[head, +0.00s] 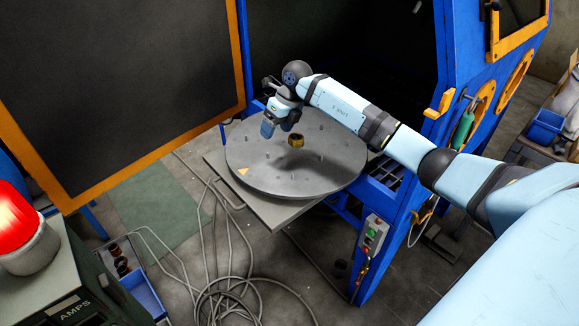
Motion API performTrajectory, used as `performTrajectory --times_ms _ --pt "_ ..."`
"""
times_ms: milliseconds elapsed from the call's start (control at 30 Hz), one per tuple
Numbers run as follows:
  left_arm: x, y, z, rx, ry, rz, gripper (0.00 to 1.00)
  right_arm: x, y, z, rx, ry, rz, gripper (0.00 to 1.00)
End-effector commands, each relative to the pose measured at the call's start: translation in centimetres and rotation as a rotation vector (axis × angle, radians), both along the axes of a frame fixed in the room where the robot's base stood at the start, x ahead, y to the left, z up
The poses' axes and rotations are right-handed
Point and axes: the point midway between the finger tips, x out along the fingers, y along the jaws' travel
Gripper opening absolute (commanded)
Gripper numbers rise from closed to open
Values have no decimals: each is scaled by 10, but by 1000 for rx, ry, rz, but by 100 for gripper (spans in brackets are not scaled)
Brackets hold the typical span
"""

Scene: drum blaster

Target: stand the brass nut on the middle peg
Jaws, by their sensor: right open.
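The brass nut (296,140) is a small gold ring with a dark opening. It shows near the middle of the round grey turntable (322,178), which carries several short pegs. The middle peg cannot be made out apart from the nut, and I cannot tell whether the nut sits on it. My right gripper (277,126) is just left of the nut, above the turntable, with its fingers pointing down. It is open and apart from the nut. My left gripper is not in view.
The blue cabinet (393,205) stands open behind the turntable, its orange-framed door (120,85) swung left. A red lamp (20,222) stands at lower left. A blue tray (143,292) and coiled cables (228,300) lie on the floor.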

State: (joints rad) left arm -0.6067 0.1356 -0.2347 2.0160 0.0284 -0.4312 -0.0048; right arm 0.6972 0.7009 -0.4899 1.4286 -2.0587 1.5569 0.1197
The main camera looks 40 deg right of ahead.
Motion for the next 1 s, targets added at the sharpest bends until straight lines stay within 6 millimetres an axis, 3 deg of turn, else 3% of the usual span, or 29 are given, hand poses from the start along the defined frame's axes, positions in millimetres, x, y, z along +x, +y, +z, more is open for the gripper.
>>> performTrajectory --times_ms 33,100,200,300,333,400,467,567,600,667,800,900,1000 --pt "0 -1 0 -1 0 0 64 -13 45 -20 130 -22 50 74" --pt "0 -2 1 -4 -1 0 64 -37 113 -32 366 -67 94 74" --pt "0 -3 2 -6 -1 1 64 -82 200 -27 759 -111 84 74" --pt "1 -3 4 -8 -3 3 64 -127 255 -1 1146 -116 -30 74" --pt "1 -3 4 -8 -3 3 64 -138 264 7 1255 -108 -86 74" --pt "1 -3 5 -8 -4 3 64 -158 273 18 1489 -72 -264 74" --pt "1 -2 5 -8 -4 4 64 -169 269 14 1655 -21 -468 74" --pt "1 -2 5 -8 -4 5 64 -184 250 -21 1838 98 -887 74" --pt "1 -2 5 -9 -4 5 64 -193 241 -42 1878 153 -1068 74" --pt "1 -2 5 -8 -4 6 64 -210 230 -77 1904 245 -1342 74" --pt "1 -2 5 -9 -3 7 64 -270 217 -158 1821 480 -1932 74" --pt "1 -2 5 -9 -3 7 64 -313 217 -197 1707 622 -2218 74" --pt "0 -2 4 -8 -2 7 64 -341 220 -217 1615 714 -2376 74"
